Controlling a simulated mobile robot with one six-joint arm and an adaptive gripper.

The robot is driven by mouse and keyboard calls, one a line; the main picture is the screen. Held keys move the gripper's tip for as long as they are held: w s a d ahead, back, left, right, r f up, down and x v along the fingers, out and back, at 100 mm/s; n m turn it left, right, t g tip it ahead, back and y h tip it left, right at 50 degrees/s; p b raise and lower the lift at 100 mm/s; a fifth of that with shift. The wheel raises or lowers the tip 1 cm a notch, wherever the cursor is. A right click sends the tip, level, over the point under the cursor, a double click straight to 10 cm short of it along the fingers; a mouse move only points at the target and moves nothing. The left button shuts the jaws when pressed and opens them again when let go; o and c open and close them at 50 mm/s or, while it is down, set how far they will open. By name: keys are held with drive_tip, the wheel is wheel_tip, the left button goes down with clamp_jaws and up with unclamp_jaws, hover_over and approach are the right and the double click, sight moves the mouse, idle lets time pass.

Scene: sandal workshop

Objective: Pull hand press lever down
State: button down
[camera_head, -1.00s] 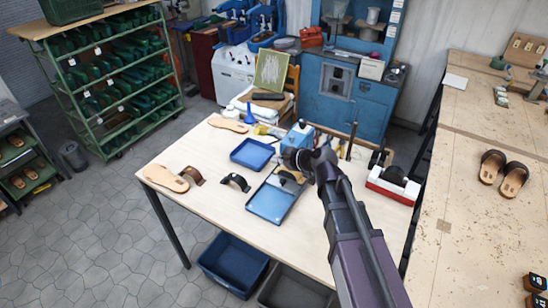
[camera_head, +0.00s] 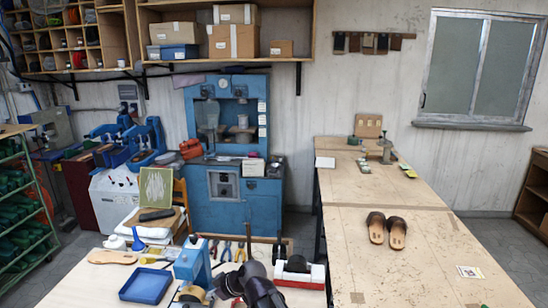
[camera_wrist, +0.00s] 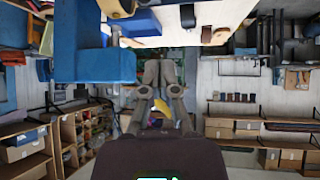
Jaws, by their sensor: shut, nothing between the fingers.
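A blue upright body (camera_head: 193,262), which looks like the hand press, stands on the near table (camera_head: 95,283). A large blue block (camera_wrist: 85,45) fills the upper left of the wrist view, close to my gripper, and looks like the same press. I cannot make out its lever clearly in either view. My gripper (camera_wrist: 160,68) is shut and empty, with its fingers beside the blue block and a gap between them. In the head view my dark wrist is to the right of the blue body, and my fingertips are hidden.
A blue tray (camera_head: 145,286) lies to the left on the near table. Upright tools, including pliers (camera_head: 226,250) and a dark rod (camera_head: 249,240), stand behind my wrist. A red-and-white unit (camera_head: 300,273) is to the right. Sandals (camera_head: 387,229) lie on the long right bench.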

drive_tip(key=s+d+f+m+g+h+b, duration=0.1)
drive_tip(key=d+m, duration=0.4)
drive_tip(key=d, duration=0.6)
drive_tip(key=s+d+f+m+g+h+b, duration=0.1)
drive_tip(key=s+d+f+m+h+b, duration=0.1)
drive_tip(key=d, duration=1)
drive_tip(key=s+d+f+m+g+h+b, duration=0.1)
drive_tip(key=s+d+f+m+h, duration=0.2)
drive_tip(key=d, duration=0.9)
wheel_tip(320, 180, down, 4)
drive_tip(key=m+h, duration=0.2)
drive_tip(key=m, duration=0.2)
drive_tip(key=shift+s+d+f+m+h, duration=0.25)
drive_tip(key=shift+s+m+h, duration=0.05)
drive_tip(key=shift+s+m, duration=0.1)
drive_tip(key=shift+a, duration=0.1)
